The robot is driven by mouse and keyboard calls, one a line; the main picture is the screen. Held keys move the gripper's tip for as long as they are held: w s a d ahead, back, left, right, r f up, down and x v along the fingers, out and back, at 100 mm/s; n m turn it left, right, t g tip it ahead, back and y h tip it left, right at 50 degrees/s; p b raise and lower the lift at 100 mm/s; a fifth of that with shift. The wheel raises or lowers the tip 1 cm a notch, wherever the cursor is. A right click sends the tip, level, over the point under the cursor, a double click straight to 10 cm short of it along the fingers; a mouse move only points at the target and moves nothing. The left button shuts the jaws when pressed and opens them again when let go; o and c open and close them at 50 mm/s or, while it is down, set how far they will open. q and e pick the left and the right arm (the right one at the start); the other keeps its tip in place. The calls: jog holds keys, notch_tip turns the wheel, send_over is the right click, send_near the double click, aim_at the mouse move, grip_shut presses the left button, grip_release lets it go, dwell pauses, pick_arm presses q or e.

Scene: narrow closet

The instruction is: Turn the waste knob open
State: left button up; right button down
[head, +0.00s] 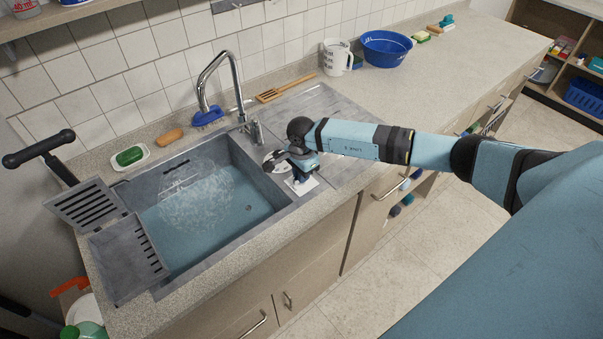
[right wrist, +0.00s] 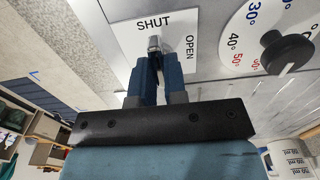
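The waste knob (right wrist: 153,44) is a small metal knob on a white plate (right wrist: 180,30) marked SHUT and OPEN in the right wrist view. It stands just below the word SHUT, with OPEN to its right. My right gripper (right wrist: 158,66) has its two blue fingers close together at the knob, which shows between their tips; they look closed on it. In the head view my right gripper (head: 302,168) is over the plate (head: 301,185) at the sink's right rim and hides the knob. The sink (head: 283,203) holds water. My left gripper is not in view.
A round dial (right wrist: 288,52) with a black knob is beside the plate. The tap (head: 238,92) rises behind the sink. A grey slotted tray (head: 128,262) sits over its left end. A jug (head: 337,57) and a blue basin (head: 386,48) stand farther right on the counter.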

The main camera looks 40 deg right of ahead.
dwell(0.3)
jog(key=shift+f+m+b, duration=0.1)
jog(key=shift+m+b, duration=0.5)
jog(key=shift+m, duration=0.2)
jog(key=shift+m+b, duration=0.6)
jog(key=shift+m, duration=0.6)
jog(key=m+b, duration=0.1)
jog(key=m, duration=0.2)
jog(key=shift+m, duration=0.3)
jog(key=m+b, duration=0.1)
jog(key=m, duration=0.1)
jog(key=shift+m, duration=0.4)
jog(key=m+b, duration=0.1)
jog(key=m, duration=0.2)
jog(key=shift+m, duration=2.2)
